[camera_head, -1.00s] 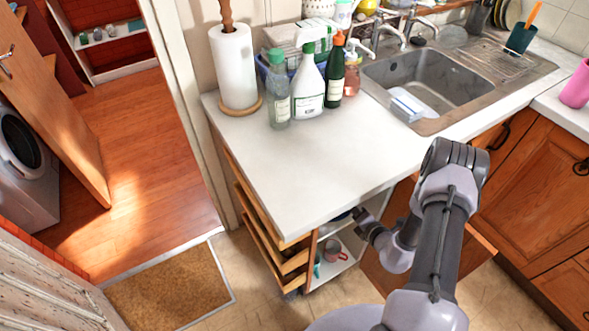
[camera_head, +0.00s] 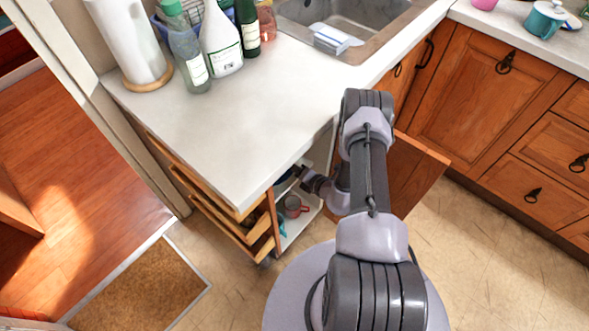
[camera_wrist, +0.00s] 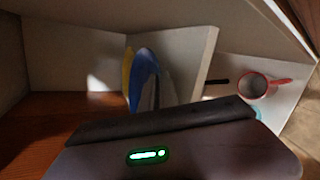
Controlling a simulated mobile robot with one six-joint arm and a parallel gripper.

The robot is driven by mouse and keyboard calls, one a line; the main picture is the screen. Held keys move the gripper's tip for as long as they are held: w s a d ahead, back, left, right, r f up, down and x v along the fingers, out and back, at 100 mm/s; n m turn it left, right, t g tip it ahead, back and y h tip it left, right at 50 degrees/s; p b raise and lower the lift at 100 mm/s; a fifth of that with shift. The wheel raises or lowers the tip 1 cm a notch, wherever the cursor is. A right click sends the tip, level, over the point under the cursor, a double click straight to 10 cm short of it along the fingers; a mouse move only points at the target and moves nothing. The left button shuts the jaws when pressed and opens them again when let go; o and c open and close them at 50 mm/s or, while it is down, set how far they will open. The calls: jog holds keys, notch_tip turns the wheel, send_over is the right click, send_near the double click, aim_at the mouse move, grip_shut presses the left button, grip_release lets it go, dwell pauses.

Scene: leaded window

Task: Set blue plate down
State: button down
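The blue plate (camera_wrist: 146,72) stands on edge inside the cabinet in the wrist view, its lower part hidden behind my gripper. A yellow plate (camera_wrist: 128,72) stands close to its left. A grey upright shape (camera_wrist: 166,90) is close to its right; I cannot tell whether it is a dish or a fingertip. My gripper (camera_head: 310,180) is at the open cabinet under the counter in the head view. Its dark body, with a green light, fills the bottom of the wrist view. Its fingers cannot be made out, so its grip on the plate is unclear.
A pale divider (camera_wrist: 203,65) stands right of the plates, with a red mug (camera_wrist: 254,86) beyond it. The cabinet door (camera_head: 412,180) hangs open right of my arm. Bottles (camera_head: 220,45) and a paper roll (camera_head: 125,40) stand on the counter (camera_head: 215,125); its front is clear.

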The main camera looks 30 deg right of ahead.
jog(key=shift+f, duration=0.55)
jog(key=c, duration=1.6)
grip_release()
jog(key=shift+r, duration=0.2)
jog(key=p+v, duration=0.1)
jog(key=v, duration=0.3)
jog(key=p+v, duration=0.2)
jog(key=v, duration=0.2)
jog(key=p+v, duration=0.2)
jog(key=v, duration=0.2)
jog(key=shift+r, duration=0.35)
